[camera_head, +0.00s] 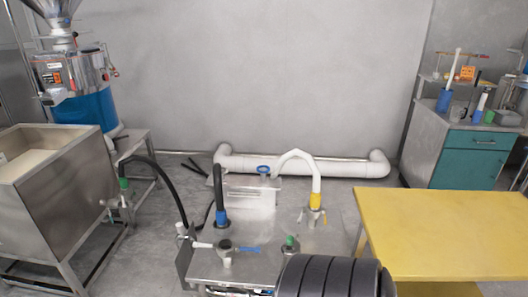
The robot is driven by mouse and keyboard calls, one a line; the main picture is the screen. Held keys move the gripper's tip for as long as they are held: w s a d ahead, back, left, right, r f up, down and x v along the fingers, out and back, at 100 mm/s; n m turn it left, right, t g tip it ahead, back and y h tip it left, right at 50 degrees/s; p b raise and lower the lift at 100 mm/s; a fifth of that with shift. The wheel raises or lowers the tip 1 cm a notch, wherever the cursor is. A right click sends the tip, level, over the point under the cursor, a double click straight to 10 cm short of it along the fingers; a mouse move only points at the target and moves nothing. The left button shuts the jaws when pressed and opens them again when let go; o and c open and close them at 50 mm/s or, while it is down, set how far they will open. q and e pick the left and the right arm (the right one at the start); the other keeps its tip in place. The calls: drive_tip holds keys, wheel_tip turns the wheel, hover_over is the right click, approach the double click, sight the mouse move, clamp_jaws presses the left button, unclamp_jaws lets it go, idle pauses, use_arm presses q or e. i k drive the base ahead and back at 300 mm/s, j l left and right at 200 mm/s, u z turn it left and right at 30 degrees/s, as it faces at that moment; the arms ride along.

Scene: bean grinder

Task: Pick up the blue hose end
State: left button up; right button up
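The blue hose end (222,217) is a blue collar at the bottom of a short dark upright hose piece (219,188). It stands on the left part of a low metal workbench (250,272). I cannot tell whether it is fixed in a fitting there. Neither of my grippers shows in the head view, so nothing is seen touching the hose end.
A white hose with a yellow end (316,200) stands right of it. A black hose with a green end (124,184) arches beside the steel bin (60,195). A yellow table (450,235) is right.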

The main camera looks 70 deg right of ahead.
sight(221, 219)
drive_tip(key=z, duration=1.8)
drive_tip(key=i+j, duration=0.15)
drive_tip(key=j, duration=0.3)
drive_tip(key=i+j, duration=0.15)
drive_tip(key=j, duration=0.3)
drive_tip(key=i+j, duration=0.1)
drive_tip(key=j, duration=0.3)
drive_tip(key=i+j+z, duration=0.1)
drive_tip(key=j, duration=0.35)
drive_tip(key=i+j, duration=0.2)
drive_tip(key=j, duration=0.25)
drive_tip(key=i+j, duration=0.1)
drive_tip(key=j, duration=0.35)
